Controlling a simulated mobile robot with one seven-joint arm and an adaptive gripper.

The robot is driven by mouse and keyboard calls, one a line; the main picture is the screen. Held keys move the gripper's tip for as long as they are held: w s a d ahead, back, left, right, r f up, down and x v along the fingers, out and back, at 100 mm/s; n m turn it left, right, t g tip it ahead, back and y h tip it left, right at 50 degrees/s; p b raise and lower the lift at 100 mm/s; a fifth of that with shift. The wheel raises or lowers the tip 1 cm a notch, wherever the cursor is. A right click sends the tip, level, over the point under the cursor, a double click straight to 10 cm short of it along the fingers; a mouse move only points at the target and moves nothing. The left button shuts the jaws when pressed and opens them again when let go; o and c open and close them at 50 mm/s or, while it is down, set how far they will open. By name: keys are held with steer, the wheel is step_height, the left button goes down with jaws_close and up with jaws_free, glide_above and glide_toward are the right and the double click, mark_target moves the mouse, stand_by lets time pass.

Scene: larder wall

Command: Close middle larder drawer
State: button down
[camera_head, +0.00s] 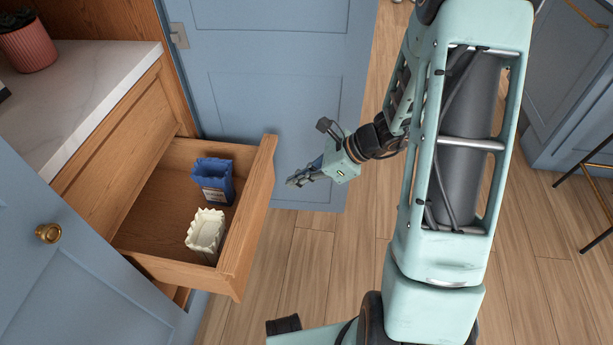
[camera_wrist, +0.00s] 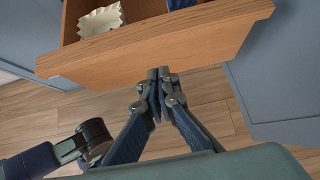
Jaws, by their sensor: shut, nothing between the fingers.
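The wooden larder drawer (camera_head: 248,220) stands pulled out at the left of the head view, with a blue box (camera_head: 214,181) and a cream scalloped container (camera_head: 206,232) inside. My gripper (camera_head: 292,182) is to the right of the drawer front, apart from it in the head view. In the wrist view, the drawer front (camera_wrist: 160,48) spans the top of the picture, and my gripper (camera_wrist: 159,74) is shut and empty, its tips pointing at the front's lower edge. Whether the tips touch it cannot be told. The cream container (camera_wrist: 101,20) shows inside the drawer.
Blue larder doors stand open on both sides: one at the back (camera_head: 270,90) and one with a brass knob at the lower left (camera_head: 70,270). Above the drawer is a marble shelf (camera_head: 85,85) with a pink pot (camera_head: 27,45). Wooden floor (camera_head: 300,270) lies clear beside the drawer.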

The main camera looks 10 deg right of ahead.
mark_target(261, 188)
steer(key=shift+w+a+f+b, duration=0.2)
steer(key=shift+w+a+f, duration=0.2)
steer(key=shift+a, duration=0.6)
steer(key=shift+w+a+f+b, duration=0.25)
steer(key=shift+w+a+f, duration=0.15)
steer(key=shift+a, duration=0.6)
steer(key=shift+w+a+f+b, duration=0.2)
steer(key=shift+w+a+f, duration=0.2)
steer(key=shift+a, duration=0.6)
steer(key=shift+a, duration=0.15)
steer(key=w+a+p, duration=0.2)
steer(key=w+a, duration=0.3)
steer(key=a, duration=0.9)
steer(key=w+a+p, duration=0.1)
steer(key=w+a, duration=0.4)
steer(key=a, duration=0.9)
steer(key=shift+w+a+p, duration=0.2)
steer(key=shift+a+p, duration=0.15)
steer(key=shift+p, duration=0.05)
steer(key=shift+d, duration=0.1)
